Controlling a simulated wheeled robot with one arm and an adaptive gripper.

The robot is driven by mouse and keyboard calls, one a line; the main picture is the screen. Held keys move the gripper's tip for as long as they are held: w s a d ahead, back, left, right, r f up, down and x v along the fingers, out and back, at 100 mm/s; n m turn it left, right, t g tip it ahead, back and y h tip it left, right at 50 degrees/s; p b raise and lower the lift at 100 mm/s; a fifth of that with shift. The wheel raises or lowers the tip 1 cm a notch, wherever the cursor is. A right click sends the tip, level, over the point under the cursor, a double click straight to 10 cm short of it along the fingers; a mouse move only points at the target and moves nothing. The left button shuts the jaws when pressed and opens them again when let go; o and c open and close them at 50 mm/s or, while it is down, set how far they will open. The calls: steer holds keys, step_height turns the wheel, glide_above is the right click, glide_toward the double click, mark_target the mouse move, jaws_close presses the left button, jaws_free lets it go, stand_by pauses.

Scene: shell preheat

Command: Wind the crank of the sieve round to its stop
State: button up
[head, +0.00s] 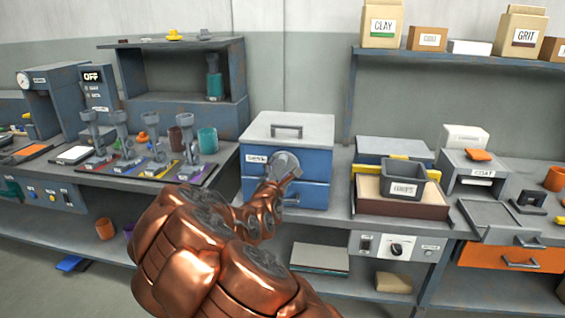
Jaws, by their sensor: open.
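My copper arm reaches up from the bottom middle of the head view. My gripper (288,168) is open in front of a blue box (316,167) with a grey lid and a bar handle on top. A small label, too small to read surely, is on the box's front, left of the gripper. My gripper and wrist hide much of that front. I cannot tell from this view which thing is the sieve. No crank can be made out; whether one is behind the gripper is hidden. I cannot tell whether the gripper touches the box.
Right of the box stands a labelled grey bin (419,175) on a brown-sided tray (375,203). Several grey upright tools stand left on a dark mat (182,179). A shelf (455,57) above right holds bags and boxes. An orange drawer (507,256) is lower right.

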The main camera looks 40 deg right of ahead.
mark_target(282, 163)
steer(key=shift+p+x, duration=0.45)
steer(key=shift+x, duration=2.6)
jaws_close()
